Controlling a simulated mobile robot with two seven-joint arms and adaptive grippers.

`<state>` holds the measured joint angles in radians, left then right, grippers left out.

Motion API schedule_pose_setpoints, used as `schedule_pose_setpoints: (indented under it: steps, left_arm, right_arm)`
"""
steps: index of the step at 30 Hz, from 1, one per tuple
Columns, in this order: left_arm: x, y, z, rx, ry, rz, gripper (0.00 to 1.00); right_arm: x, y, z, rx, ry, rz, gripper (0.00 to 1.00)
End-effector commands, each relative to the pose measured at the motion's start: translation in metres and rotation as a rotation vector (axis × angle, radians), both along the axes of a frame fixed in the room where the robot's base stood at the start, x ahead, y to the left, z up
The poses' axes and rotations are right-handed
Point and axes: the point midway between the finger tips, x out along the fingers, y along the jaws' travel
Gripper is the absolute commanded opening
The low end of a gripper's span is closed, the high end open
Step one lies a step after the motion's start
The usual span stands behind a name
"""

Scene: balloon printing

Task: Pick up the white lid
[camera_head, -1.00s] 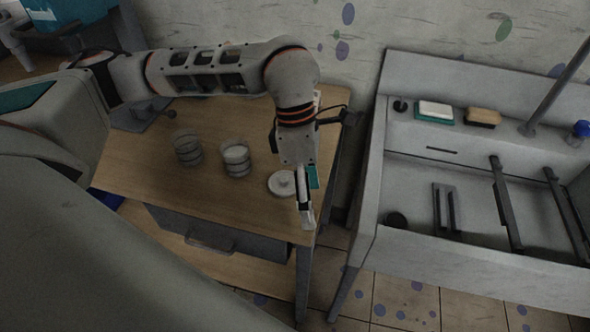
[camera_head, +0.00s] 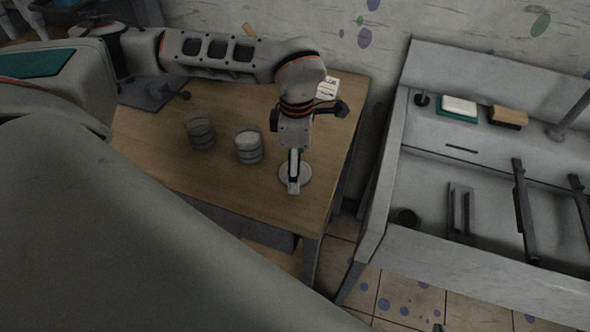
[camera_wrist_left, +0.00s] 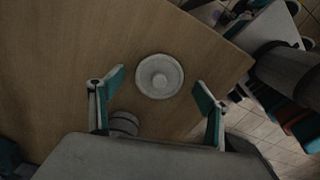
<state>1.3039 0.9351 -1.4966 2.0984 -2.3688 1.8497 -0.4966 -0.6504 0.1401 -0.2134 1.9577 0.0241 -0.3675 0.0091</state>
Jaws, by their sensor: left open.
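The white lid (camera_head: 296,173), round with a small knob, lies flat on the wooden table near its right front corner. My left gripper (camera_head: 294,171) points down over the lid and partly hides it in the head view. In the left wrist view the lid (camera_wrist_left: 160,76) shows whole, ahead of and between the two spread fingers of my left gripper (camera_wrist_left: 155,92). The fingers are open and empty. I cannot tell how high they are above the lid. My right gripper is not in view.
Two jars stand left of the lid on the wooden table (camera_head: 235,188): a left jar (camera_head: 200,131) and a right jar (camera_head: 248,146). A paper card (camera_head: 327,88) lies behind the gripper. A grey sink unit (camera_head: 480,262) with a sponge (camera_head: 508,118) stands to the right.

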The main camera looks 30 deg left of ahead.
Motion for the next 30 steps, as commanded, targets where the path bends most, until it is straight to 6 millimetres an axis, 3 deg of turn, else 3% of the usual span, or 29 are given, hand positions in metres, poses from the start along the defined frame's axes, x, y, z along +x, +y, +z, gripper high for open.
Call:
schedule_pose_setpoints:
  steps: [8,12,13,25,30]
  left_arm:
    - [0.000,0.000,-0.004,0.000,-0.001,0.000,0.76]
    - [0.000,0.000,-0.004,0.000,-0.001,0.000,0.47]
    - [0.000,0.000,-0.004,0.000,-0.001,0.000,0.45]
    - [0.000,0.000,-0.003,0.000,0.000,0.000,0.45]
    - [0.001,0.000,0.008,-0.001,-0.003,0.000,0.45]
  right_arm:
    - [0.001,0.000,0.001,0.000,-0.002,-0.001,0.00]
    - [0.002,0.000,0.003,0.001,-0.005,-0.001,0.00]
    - [0.002,0.000,0.003,0.001,-0.006,-0.001,0.00]
    - [0.003,0.000,0.004,0.001,-0.009,-0.001,0.00]
    - [0.003,0.000,0.004,0.001,-0.007,-0.002,0.00]
